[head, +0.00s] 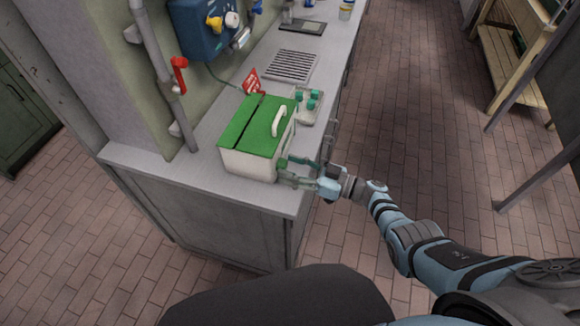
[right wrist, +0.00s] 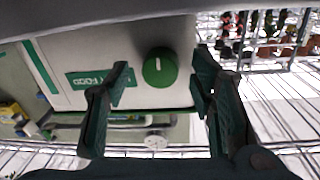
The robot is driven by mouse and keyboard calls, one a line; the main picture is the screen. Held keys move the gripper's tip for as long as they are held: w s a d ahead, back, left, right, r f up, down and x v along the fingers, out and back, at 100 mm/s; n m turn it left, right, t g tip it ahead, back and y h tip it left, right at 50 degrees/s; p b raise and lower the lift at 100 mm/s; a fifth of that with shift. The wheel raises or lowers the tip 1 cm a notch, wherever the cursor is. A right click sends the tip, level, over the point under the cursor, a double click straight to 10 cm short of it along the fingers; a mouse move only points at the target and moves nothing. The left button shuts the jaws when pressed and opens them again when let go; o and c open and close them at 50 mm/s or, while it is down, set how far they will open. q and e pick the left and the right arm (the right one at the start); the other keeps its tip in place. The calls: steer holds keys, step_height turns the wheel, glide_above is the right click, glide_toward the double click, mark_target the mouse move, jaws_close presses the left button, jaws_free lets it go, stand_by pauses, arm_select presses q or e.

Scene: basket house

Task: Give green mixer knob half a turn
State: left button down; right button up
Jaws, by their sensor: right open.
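The mixer (head: 238,160) is a cream box with a green lid and a white handle, standing on the grey counter. In the head view the knob (head: 282,163) is small, beside my fingers. My right gripper (head: 293,172) is open at the mixer's front. In the right wrist view its dark green fingers (right wrist: 162,72) stand on either side of the knob, with gaps visible. I cannot tell whether the fingertips reach it in depth. My left gripper is not in view.
The grey counter (head: 200,185) runs away along the wall. Behind the mixer are a red sign (head: 252,80), a vent grille (head: 290,65) and a small tray with green-topped items (head: 309,101). A pipe with a red lever (head: 179,75) stands left.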

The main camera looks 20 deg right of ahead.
steer(key=v, duration=1.1)
steer(key=shift+s+d, duration=0.15)
